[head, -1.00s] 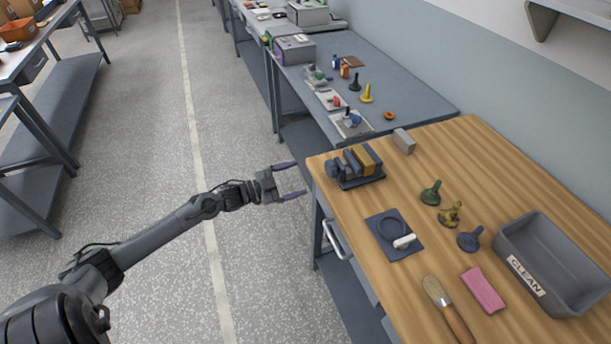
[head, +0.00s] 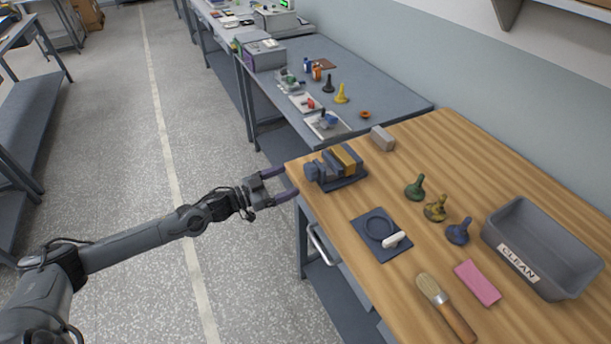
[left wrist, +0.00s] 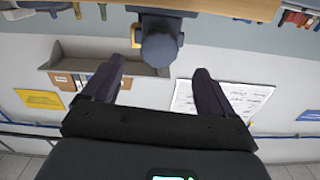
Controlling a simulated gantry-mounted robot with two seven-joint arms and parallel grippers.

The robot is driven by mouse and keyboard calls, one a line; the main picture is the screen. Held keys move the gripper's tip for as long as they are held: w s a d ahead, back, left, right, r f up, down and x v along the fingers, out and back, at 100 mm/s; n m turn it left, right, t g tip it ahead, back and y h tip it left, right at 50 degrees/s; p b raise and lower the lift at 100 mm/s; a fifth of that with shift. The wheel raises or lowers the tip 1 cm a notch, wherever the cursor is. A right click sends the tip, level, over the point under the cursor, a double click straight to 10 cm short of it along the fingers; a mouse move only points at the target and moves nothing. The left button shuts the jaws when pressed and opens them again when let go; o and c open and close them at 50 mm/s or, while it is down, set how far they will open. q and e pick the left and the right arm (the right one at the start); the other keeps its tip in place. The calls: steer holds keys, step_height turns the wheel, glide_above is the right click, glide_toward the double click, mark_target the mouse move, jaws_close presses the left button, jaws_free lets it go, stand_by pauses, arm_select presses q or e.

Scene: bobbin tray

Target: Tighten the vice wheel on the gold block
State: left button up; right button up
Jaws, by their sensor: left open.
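The small dark blue-grey vice (head: 350,183) stands at the left edge of the wooden bench, with the gold block (head: 346,158) between its jaws. Its wheel (head: 312,170) faces left, toward my arm. My left gripper (head: 289,182) is open and empty just left of the wheel, past the bench edge. In the left wrist view the wheel (left wrist: 160,46) sits ahead, between the lines of the two spread fingers (left wrist: 160,70). I cannot tell whether the fingers overlap the wheel in depth; no contact shows. My right gripper is not in view.
On the bench are a grey block (head: 382,138), a dark pad with a ring (head: 372,247), several small figures (head: 436,208), a brush (head: 445,308), a pink sponge (head: 477,282) and a grey "CLEAN" bin (head: 518,264). A grey bench (head: 385,98) adjoins behind.

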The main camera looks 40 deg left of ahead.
mark_target(307, 173)
arm_select(q)
steer(key=b+x, duration=0.1)
steer(key=x, duration=0.4)
steer(key=shift+w+d, duration=0.1)
steer(key=shift+w, duration=0.15)
steer(key=shift+x, duration=0.95)
steer(key=c, duration=1.1)
steer(key=shift+o, duration=0.2)
steer(key=shift+r+m+p, duration=0.15)
steer(key=shift+m+p, duration=0.2)
steer(key=shift+m, duration=0.65)
steer(key=shift+m+p, duration=0.3)
steer(key=shift+m, duration=1.2)
